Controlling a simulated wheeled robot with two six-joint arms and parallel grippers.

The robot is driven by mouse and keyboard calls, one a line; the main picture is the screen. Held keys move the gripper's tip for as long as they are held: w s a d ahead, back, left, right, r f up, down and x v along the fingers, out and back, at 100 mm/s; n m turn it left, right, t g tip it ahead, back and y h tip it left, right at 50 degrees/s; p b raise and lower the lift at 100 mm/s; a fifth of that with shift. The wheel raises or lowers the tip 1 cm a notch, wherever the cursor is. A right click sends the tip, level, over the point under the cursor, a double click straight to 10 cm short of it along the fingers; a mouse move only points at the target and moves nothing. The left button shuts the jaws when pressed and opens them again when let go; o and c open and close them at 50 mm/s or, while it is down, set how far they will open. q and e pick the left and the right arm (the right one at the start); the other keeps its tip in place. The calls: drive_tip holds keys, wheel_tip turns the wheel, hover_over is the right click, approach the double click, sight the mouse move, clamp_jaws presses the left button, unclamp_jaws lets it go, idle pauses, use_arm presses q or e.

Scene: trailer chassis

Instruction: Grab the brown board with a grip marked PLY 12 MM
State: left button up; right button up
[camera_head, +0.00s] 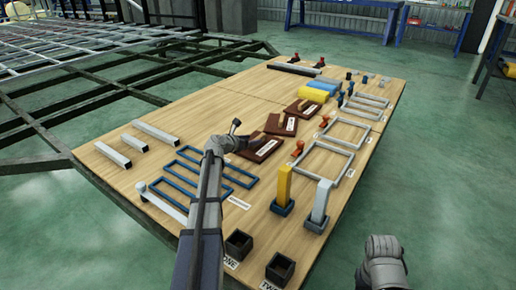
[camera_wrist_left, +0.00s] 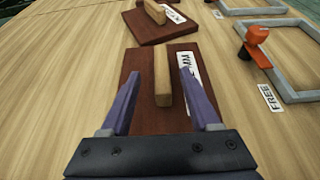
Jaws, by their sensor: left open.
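Several dark brown boards with light wooden grips lie in a row on the table. The nearest brown board (camera_head: 264,149) is partly hidden by my left gripper (camera_head: 246,142) in the head view. In the left wrist view, this board (camera_wrist_left: 134,112) lies flat below my left gripper (camera_wrist_left: 160,80). Its upright wooden grip (camera_wrist_left: 162,78) stands between the open fingers, with a gap on both sides. Its white label (camera_wrist_left: 188,70) is too blurred and tilted to read for certain. A second brown board (camera_wrist_left: 150,30) lies just beyond. My right gripper's fingers do not show.
Yellow and grey upright pieces (camera_head: 284,185) and black boxes (camera_head: 239,244) stand near the front edge.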

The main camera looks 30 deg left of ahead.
sight(258, 138)
use_arm(q)
drive_tip(key=shift+b+x, duration=1.1)
drive_tip(key=shift+x, duration=1.5)
drive_tip(key=shift+s, duration=0.1)
drive_tip(key=shift+d, duration=0.1)
clamp_jaws()
